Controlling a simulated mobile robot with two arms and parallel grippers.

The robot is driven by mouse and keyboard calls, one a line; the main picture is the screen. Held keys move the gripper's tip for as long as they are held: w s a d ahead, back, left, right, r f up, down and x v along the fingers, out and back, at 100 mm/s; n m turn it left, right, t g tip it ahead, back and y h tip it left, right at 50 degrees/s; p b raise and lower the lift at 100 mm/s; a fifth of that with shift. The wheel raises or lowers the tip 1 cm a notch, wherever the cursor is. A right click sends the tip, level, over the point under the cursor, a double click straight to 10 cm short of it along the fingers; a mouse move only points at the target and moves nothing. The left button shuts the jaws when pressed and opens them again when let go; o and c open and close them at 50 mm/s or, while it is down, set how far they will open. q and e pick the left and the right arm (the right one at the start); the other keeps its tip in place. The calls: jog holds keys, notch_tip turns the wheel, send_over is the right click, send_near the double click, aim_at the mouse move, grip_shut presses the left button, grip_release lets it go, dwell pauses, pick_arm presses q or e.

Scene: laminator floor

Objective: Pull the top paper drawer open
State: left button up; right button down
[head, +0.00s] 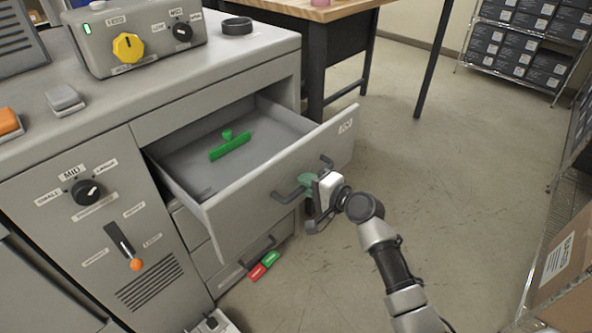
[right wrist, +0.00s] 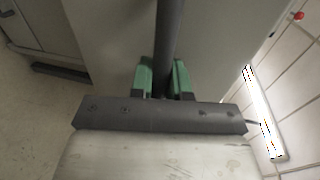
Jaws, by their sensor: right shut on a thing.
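The top paper drawer (head: 240,194) of the grey cabinet is pulled well out, and its inside shows. A green T-shaped piece (head: 230,147) lies on the drawer floor. My right gripper (head: 306,184) is at the drawer front, shut on its dark bar handle (head: 288,194). In the right wrist view the handle (right wrist: 169,45) runs between the two green fingertips (right wrist: 162,78). The gripper hides part of the handle in the head view. My left gripper is in neither view.
A lower drawer handle (head: 258,251) sits below, with red and green blocks (head: 264,266) near it. A wooden table (head: 325,12) stands behind. A shelf with a cardboard box (head: 565,262) is at the right. Open floor lies between.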

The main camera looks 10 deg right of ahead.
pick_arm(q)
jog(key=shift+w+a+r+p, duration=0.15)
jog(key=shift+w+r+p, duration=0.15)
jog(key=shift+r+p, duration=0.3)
pick_arm(e)
jog(key=f+v, duration=0.1)
jog(key=v, duration=0.7)
jog(key=shift+s+d+f, duration=0.15)
jog(key=shift+s+f, duration=0.2)
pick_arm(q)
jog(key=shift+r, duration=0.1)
pick_arm(e)
jog(key=c, duration=1.1)
grip_release()
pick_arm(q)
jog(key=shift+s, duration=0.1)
